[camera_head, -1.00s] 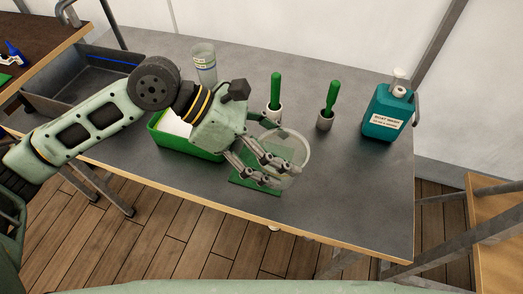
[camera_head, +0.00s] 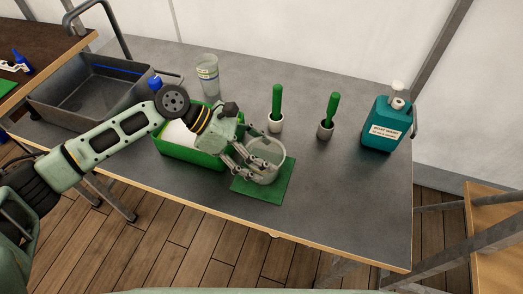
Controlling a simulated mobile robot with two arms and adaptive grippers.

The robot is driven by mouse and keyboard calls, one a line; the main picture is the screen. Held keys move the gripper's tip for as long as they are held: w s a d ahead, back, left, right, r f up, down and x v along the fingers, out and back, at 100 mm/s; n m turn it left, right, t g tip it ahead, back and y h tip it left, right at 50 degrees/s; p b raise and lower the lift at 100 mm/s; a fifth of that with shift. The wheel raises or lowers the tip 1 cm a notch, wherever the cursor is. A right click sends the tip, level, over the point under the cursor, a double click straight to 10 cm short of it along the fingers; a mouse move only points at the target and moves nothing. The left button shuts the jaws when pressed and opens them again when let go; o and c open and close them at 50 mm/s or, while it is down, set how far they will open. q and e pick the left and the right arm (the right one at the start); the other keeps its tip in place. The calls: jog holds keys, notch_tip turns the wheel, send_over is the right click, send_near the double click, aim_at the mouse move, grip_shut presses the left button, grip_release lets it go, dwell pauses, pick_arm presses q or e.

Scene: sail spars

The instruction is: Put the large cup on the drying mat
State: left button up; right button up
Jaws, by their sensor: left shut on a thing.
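The large cup (camera_head: 268,168) is clear and round, with its open rim facing up. It is over the middle of the green drying mat (camera_head: 272,195), near the table's front edge. Its base is on the mat or just above it; I cannot tell which. My left gripper (camera_head: 250,168) comes in from the left and is shut on the cup's left side. The fingers hide part of the cup and the mat's left part. My right gripper is not in view.
A green bin (camera_head: 190,152) with white contents is left of the mat. Behind stand a clear tumbler (camera_head: 207,78), a white holder (camera_head: 276,124) and a grey holder (camera_head: 325,130) with green-handled tools, and a teal bottle (camera_head: 382,125). A grey basin (camera_head: 60,110) is at left. The table's right front is clear.

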pick_arm(q)
jog(key=o, duration=1.6)
jog(key=shift+c, duration=0.2)
jog(key=b+v, duration=0.2)
jog(key=v, duration=1)
jog(key=shift+r, duration=0.15)
jog(key=shift+d, duration=0.1)
